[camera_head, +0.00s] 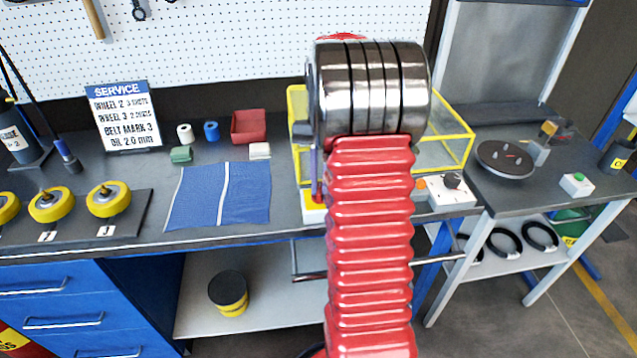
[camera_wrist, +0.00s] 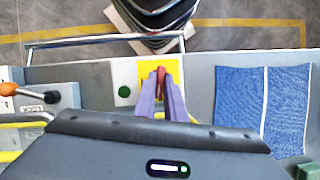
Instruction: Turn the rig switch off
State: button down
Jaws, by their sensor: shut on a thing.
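The rig switch shows in the wrist view as a yellow plate (camera_wrist: 125,72) on a pale box, with a red handle (camera_wrist: 161,74) and a dark green round button or lamp (camera_wrist: 124,91) to its left. My gripper (camera_wrist: 161,88) has its two purple fingers closed around the red handle, one on each side. The handle points roughly away from my wrist along the picture. In the head view the yellow and white switch base (camera_head: 313,214) shows at the bench's front edge, partly hidden by my red arm. The fingers (camera_head: 316,172) reach down to it.
A yellow-framed clear guard (camera_head: 455,140) stands behind my arm. A blue mat (camera_head: 220,196) lies left of the switch. A metal rail (camera_wrist: 110,40) runs along the bench front.

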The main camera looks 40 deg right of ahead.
jog(key=shift+w+r+n+h, duration=0.1)
jog(key=shift+w+n+h, duration=0.1)
jog(key=shift+n, duration=0.4)
jog(key=shift+w+n+h, duration=0.1)
jog(key=shift+n+h, duration=0.1)
jog(key=shift+n, duration=0.4)
jog(key=shift+a, duration=0.1)
jog(key=c, duration=1.8)
grip_release()
jog(key=shift+s, duration=0.15)
jog(key=v, duration=1.3)
jog(key=shift+w+r, duration=0.15)
jog(key=shift+w, duration=0.3)
